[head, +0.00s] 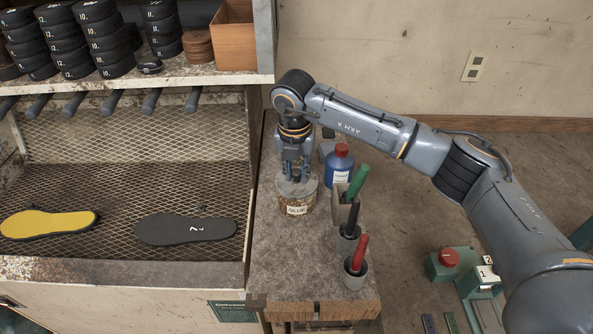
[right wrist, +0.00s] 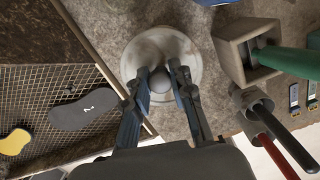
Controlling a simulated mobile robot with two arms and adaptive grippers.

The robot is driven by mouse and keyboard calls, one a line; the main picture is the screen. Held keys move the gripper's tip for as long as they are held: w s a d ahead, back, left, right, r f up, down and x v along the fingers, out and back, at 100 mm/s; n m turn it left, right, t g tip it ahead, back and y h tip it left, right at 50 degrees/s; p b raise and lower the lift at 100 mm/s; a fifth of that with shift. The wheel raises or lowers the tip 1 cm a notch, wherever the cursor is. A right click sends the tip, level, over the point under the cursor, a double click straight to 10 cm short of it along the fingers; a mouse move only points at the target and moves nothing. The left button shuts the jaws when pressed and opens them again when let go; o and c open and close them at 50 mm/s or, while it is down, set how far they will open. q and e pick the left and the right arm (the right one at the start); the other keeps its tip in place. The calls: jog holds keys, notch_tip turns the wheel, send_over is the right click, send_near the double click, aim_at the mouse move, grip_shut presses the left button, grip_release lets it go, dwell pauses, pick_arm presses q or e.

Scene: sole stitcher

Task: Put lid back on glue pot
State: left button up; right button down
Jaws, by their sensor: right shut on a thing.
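The glue pot (head: 296,209) stands on the bench, a brown crusted pot with a white GLUE label. A round grey lid (head: 284,188) is at its mouth, level as far as I can see; I cannot tell whether it rests fully on the rim. My right gripper (head: 295,178) points straight down over the pot, shut on the lid's knob. In the right wrist view the pale lid (right wrist: 148,47) fills the space under my right gripper (right wrist: 162,76), with the round knob between the fingertips. The lid hides the pot below it there. My left gripper is not in view.
A blue bottle with a red cap (head: 339,165) stands right of the pot. Close by are a holder with a green-handled tool (head: 357,182) and cups with black and red handles (head: 357,270). A mesh rack with soles (head: 187,229) is at left. The front-left bench top is clear.

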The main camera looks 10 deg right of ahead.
dwell(0.9)
dwell(0.3)
jog(key=c, duration=0.6)
grip_release()
jog(key=shift+r, duration=0.1)
jog(key=shift+r+p, duration=1.3)
jog(key=shift+r, duration=2.05)
jog(key=shift+c, duration=0.4)
grip_shut()
